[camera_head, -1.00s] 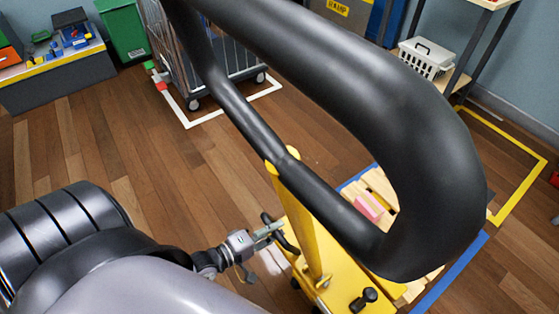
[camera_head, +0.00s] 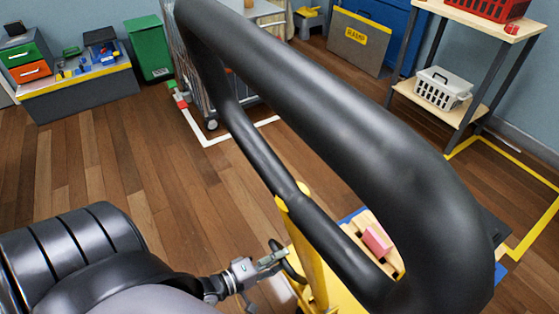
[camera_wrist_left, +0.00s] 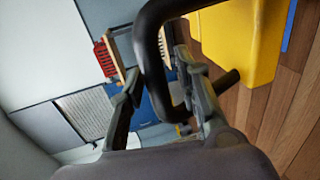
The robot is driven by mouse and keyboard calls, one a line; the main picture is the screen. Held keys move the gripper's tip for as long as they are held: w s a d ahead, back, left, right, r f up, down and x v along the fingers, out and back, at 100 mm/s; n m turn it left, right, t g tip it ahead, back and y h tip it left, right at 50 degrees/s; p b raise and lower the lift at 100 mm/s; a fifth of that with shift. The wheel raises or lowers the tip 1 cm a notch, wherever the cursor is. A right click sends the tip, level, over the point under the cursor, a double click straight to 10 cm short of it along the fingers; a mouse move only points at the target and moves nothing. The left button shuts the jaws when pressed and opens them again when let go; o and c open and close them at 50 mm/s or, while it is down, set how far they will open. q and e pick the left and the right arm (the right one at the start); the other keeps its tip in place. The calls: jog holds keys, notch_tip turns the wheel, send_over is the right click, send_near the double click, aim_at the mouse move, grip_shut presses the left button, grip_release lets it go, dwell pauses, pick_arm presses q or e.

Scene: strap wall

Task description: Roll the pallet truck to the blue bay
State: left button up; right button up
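The pallet truck has a yellow body (camera_head: 318,275), a yellow pole and a large black loop handle (camera_head: 350,95) that fills the foreground. A small black loop also joins its yellow body. My left gripper (camera_head: 272,260) is at this small loop. In the left wrist view, the two fingers (camera_wrist_left: 160,75) stand on either side of the black loop (camera_wrist_left: 150,45), close to it; whether they press on it I cannot tell. A wooden pallet with a pink block (camera_head: 376,241) lies behind the handle. Blue floor tape (camera_head: 500,274) shows beside it, partly hidden. My right gripper is not in view.
Yellow tape (camera_head: 540,220) marks a bay at the right, below a shelf with a white basket (camera_head: 443,88) and a red crate (camera_head: 488,8). White tape (camera_head: 240,134) surrounds a wheeled cart. A green bin (camera_head: 149,48) stands at the back left. The left floor is clear.

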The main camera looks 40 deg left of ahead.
pick_arm(q)
jog(key=shift+o, duration=0.5)
jog(key=shift+w+r, duration=0.1)
jog(key=shift+w, duration=0.05)
jog(key=v, duration=1.2)
jog(key=shift+d, duration=0.2)
